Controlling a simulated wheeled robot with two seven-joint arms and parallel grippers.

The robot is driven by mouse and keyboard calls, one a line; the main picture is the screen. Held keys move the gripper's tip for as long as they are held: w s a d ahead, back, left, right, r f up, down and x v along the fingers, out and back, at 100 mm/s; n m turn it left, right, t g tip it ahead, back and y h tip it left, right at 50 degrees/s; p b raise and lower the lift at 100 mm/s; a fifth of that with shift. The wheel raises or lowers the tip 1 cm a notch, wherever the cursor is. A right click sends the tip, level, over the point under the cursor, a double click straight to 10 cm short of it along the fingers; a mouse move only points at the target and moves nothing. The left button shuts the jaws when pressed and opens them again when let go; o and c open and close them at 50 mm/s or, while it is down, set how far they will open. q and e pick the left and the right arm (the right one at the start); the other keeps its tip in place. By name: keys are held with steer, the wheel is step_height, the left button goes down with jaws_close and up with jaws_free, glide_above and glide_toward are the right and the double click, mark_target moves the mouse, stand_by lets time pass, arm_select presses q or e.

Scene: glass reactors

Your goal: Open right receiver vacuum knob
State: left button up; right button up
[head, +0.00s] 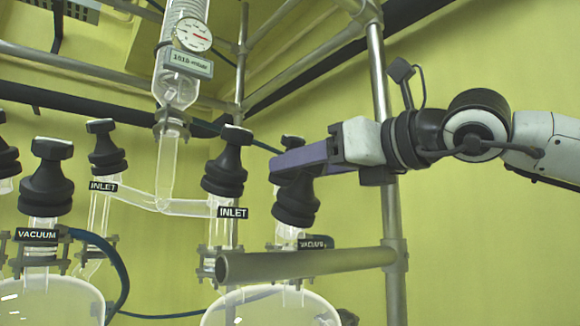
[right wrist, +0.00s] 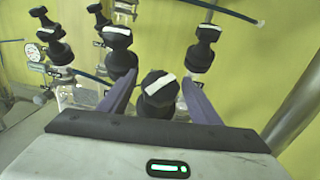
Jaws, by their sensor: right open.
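The black right receiver vacuum knob (head: 296,202) stands above the right glass vessel, with a VACUUM label (head: 313,243) below it. My right gripper (head: 290,162) comes in from the right at the knob's upper part. Its near purple finger hides the knob's middle in the head view; the cap shows above the finger. In the right wrist view the knob (right wrist: 159,92), with a white stripe on top, sits between the two open fingers (right wrist: 160,85). Gaps show on both sides, and I see no contact. My left gripper is not in view.
The right INLET knob (head: 225,165) stands close left of my right gripper. A metal rail (head: 310,264) runs below it, and a vertical post (head: 385,200) stands beside my wrist. Other black knobs (head: 46,180) and a pressure gauge (head: 192,35) are further left.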

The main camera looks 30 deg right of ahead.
steer(key=shift+w+a, duration=0.15)
steer(key=shift+w, duration=0.75)
steer(key=shift+w+a, duration=0.15)
steer(key=shift+w, duration=0.7)
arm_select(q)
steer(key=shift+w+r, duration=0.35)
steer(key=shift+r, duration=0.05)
